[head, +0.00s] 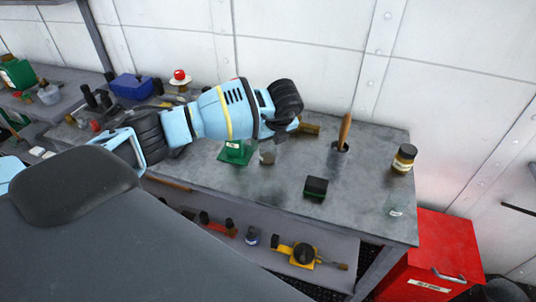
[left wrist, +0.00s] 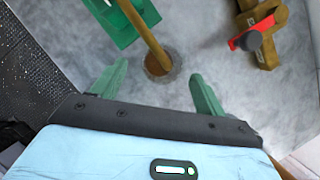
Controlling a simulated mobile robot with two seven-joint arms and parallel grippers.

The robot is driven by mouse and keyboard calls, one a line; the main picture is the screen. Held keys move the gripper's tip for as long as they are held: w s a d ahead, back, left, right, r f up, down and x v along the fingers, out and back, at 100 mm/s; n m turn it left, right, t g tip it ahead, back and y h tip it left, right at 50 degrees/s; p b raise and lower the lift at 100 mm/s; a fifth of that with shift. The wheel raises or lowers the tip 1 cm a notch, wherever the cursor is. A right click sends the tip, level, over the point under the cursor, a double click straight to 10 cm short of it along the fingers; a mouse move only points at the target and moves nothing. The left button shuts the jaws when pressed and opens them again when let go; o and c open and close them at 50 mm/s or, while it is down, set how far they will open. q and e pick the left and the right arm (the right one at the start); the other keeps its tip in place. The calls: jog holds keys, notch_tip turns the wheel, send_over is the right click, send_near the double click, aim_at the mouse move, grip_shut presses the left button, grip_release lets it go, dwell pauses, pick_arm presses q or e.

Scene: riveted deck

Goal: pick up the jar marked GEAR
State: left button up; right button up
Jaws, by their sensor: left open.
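No label is readable, so I cannot tell which jar is marked GEAR. An amber jar (head: 403,158) with a dark lid and pale label stands at the back right. In the left wrist view my green fingers (left wrist: 160,72) are apart and empty. A round brown-topped thing (left wrist: 158,65) with a wooden stick shows between and beyond the fingertips. My right gripper is out of view.
A brass-coloured block (head: 308,129) and a dark pot (head: 340,147) with a wooden handle are behind. A dark green box (head: 316,187) is towards the front. A red cabinet (head: 445,245) stands right of the workbench (head: 355,212).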

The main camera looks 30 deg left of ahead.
aim_at(267, 146)
pick_arm(q)
jog(key=x, duration=0.4)
jog(key=shift+w+f, duration=0.2)
jog(key=shift+f, duration=0.15)
jog(key=c, duration=1.2)
jog(key=shift+o, duration=0.2)
jog(key=shift+a+r, duration=0.1)
jog(key=shift+r, duration=0.1)
